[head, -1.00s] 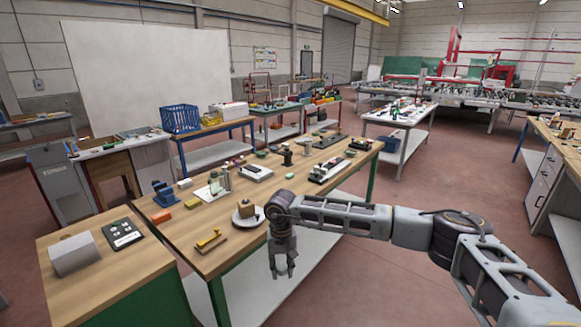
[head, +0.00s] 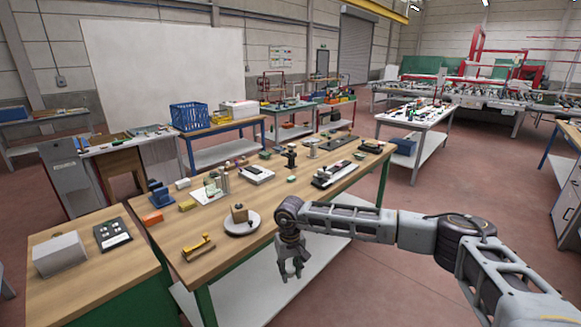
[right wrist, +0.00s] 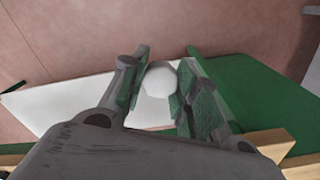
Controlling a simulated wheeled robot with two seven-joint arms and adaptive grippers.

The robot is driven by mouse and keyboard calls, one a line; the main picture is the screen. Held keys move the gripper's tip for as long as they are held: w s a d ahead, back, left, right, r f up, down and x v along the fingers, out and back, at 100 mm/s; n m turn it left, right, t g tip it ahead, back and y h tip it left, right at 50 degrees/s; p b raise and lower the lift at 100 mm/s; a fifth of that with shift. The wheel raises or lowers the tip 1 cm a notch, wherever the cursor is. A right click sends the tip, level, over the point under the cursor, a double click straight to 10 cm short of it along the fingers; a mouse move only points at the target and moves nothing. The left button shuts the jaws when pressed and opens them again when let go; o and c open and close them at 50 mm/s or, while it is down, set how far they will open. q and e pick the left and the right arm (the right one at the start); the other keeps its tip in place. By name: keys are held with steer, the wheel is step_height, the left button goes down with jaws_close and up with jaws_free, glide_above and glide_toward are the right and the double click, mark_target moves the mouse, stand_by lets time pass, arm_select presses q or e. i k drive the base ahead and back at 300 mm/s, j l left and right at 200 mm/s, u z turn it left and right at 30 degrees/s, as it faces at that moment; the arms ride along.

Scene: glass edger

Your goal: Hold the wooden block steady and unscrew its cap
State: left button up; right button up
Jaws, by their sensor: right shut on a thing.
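The wooden block (head: 239,214) is a small brown block with a small dark top. It stands on a round white disc (head: 249,228) near the front edge of the long wooden workbench (head: 262,203). My right gripper (head: 290,274) hangs in front of that edge, to the right of the block and apart from it, pointing down. In the right wrist view its green-padded fingers (right wrist: 160,92) are shut on a pale, rounded, faceted piece (right wrist: 160,79). I cannot tell whether this is the cap. My left gripper is out of view.
A yellow-handled tool (head: 198,247) and an orange block (head: 153,217) lie left of the disc. A black fixture (head: 336,173) stands further right on the bench. A white lower shelf (head: 262,283) is beneath. Open floor (head: 355,290) lies at the right.

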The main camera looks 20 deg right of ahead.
mark_target(238, 212)
steer(key=i+l+u, duration=0.1)
steer(key=l+u, duration=0.15)
steer(key=l, duration=0.35)
steer(key=i+l+u, duration=0.2)
steer(key=l, duration=0.4)
steer(key=k+l+u, duration=0.1)
steer(key=l+u, duration=0.15)
steer(key=l, duration=0.35)
steer(key=l+u, duration=0.2)
steer(key=l, duration=0.4)
steer(key=k+l+u, duration=0.1)
steer(key=l+u, duration=0.15)
steer(key=l, duration=0.35)
steer(key=k+l+u, duration=0.25)
steer(key=l, duration=0.35)
steer(key=k+l+u, duration=0.2)
steer(key=l, duration=0.4)
steer(key=k+l+u, duration=0.1)
steer(key=l+u, duration=0.15)
steer(key=l, duration=0.3)
